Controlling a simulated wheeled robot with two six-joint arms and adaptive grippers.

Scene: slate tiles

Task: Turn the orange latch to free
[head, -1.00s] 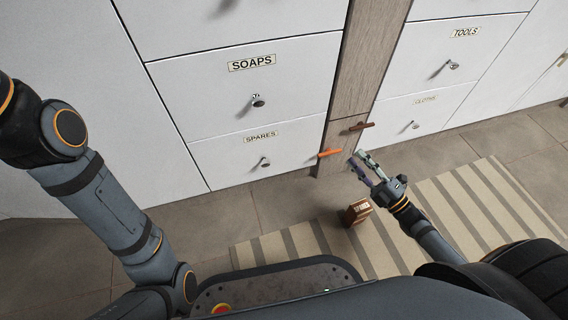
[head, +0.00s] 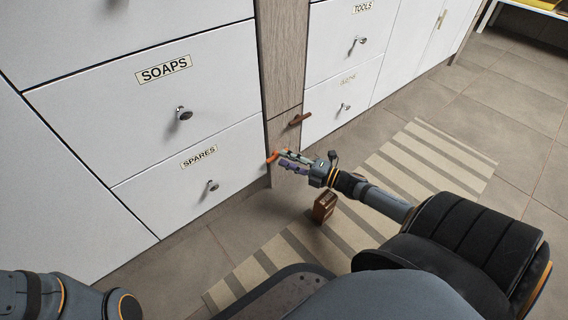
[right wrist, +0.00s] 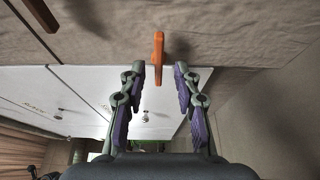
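The orange latch (head: 272,156) sits low on the wooden post, beside the SPARES drawer. It also shows in the right wrist view (right wrist: 158,52), with one end between the fingertips. My right gripper (head: 283,157) is at the latch from the right, its fingers apart on either side of that end. In the right wrist view my right gripper (right wrist: 159,70) is open, with a gap visible between each finger and the latch. The inner part of the latch is partly hidden by the fingers in the head view. My left gripper is out of view; only the left arm shows.
A brown latch (head: 300,119) is higher on the post (head: 284,60). The SPARES drawer (head: 200,180) and SOAPS drawer (head: 160,100) are shut on the left. A small brown box (head: 325,206) stands on the striped rug (head: 425,160) below my right arm.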

